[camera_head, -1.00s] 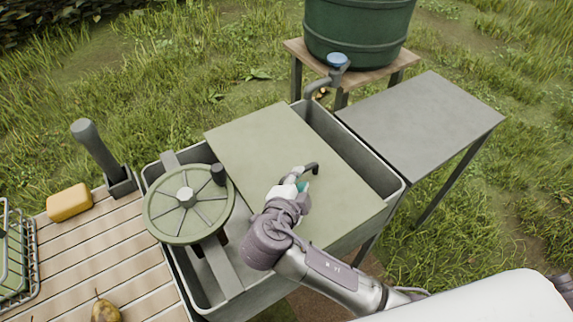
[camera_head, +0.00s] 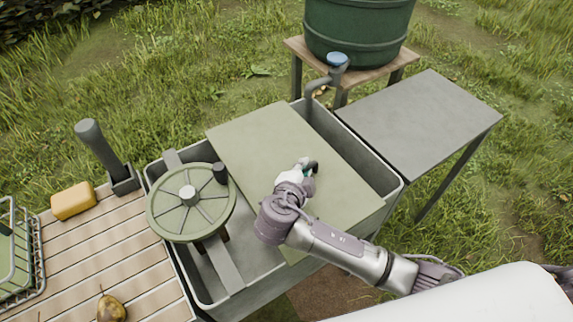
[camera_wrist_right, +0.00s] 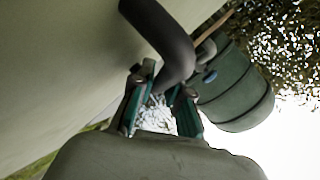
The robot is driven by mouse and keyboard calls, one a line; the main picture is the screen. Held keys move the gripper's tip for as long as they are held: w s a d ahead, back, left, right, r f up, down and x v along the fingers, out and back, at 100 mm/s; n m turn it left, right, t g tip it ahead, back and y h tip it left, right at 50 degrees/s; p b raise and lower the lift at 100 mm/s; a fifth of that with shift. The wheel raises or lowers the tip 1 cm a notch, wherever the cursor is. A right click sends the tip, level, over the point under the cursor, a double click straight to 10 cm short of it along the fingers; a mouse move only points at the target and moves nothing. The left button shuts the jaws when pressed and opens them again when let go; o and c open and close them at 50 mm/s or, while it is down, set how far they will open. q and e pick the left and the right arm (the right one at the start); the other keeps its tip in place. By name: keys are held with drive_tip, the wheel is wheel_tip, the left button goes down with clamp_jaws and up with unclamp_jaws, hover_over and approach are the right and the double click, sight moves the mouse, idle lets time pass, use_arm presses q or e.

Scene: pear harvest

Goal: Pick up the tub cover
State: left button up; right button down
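The tub cover (camera_head: 262,150) is a flat grey-green board lying across the right part of the grey tub (camera_head: 378,180). A dark curved handle (camera_head: 315,165) stands on it. My right gripper (camera_head: 306,170) is over the cover at this handle. In the right wrist view the handle (camera_wrist_right: 172,45) bends down to the fingertips of the gripper (camera_wrist_right: 163,88). The fingers are apart, with a gap between them; whether they touch the handle I cannot tell. The cover's surface (camera_wrist_right: 60,70) fills the left of that view. My left gripper is not in view.
A green spoked wheel (camera_head: 205,200) sits over the tub's left part. A tap (camera_head: 325,85) and green barrel (camera_head: 358,30) are behind. An empty grey table (camera_head: 425,115) stands right. A wooden counter (camera_head: 110,250) at left holds a yellow block (camera_head: 73,201) and a pear (camera_head: 110,308).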

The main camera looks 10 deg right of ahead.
idle(0.3)
drive_tip(key=shift+r, duration=0.1)
drive_tip(key=shift+r, duration=0.5)
wheel_tip(320, 180, up, 3)
drive_tip(key=shift+f+b, duration=0.2)
drive_tip(key=shift+b, duration=0.15)
drive_tip(key=s+d+r, duration=0.2)
drive_tip(key=s+r, duration=0.1)
drive_tip(key=s, duration=0.2)
drive_tip(key=s+d+r+b, duration=0.1)
drive_tip(key=s+d+r, duration=0.1)
drive_tip(key=s+r, duration=0.2)
drive_tip(key=shift+s+d+r, duration=0.15)
drive_tip(key=shift+s+d, duration=0.1)
drive_tip(key=shift+s, duration=0.6)
drive_tip(key=shift+w, duration=0.1)
